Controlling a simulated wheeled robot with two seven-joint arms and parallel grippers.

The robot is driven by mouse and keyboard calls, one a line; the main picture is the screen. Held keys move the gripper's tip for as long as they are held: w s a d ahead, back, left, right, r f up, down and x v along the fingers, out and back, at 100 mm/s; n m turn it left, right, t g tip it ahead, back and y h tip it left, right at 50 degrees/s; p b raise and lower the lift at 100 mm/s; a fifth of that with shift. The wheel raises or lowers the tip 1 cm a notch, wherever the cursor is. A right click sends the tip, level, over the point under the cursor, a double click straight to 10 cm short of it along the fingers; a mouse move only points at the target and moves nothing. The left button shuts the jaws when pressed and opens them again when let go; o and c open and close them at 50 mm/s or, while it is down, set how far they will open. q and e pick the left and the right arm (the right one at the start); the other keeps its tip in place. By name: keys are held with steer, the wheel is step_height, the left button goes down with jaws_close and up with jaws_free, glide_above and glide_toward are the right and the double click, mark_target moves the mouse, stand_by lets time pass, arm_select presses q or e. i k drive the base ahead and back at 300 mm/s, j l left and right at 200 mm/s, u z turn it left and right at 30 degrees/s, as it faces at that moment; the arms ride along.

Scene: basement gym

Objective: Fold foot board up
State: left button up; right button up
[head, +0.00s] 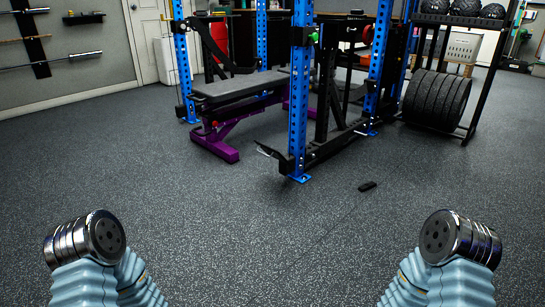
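A power rack with blue uprights (298,100) stands ahead of me, with a purple-framed bench (245,88) on its left side. A low black frame part (285,158) with a light-coloured end lies close to the floor at the foot of the nearest blue upright. I cannot tell which part is the foot board or whether it is up or down. My two arms show at the bottom left and bottom right, bent, with silver and black joints. Neither gripper's fingers can be seen. Nothing of mine touches the rack.
A black storage rack with weight plates (436,100) stands at the right. Barbells (50,60) hang on the left wall. The speckled floor between me and the rack is clear.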

mark_target(274, 152)
steer(key=i+j+u, duration=0.25)
steer(key=i+u, duration=0.15)
steer(key=i, duration=0.5)
steer(key=i+l+u, duration=0.1)
steer(key=i+u, duration=0.25)
steer(key=i, duration=0.55)
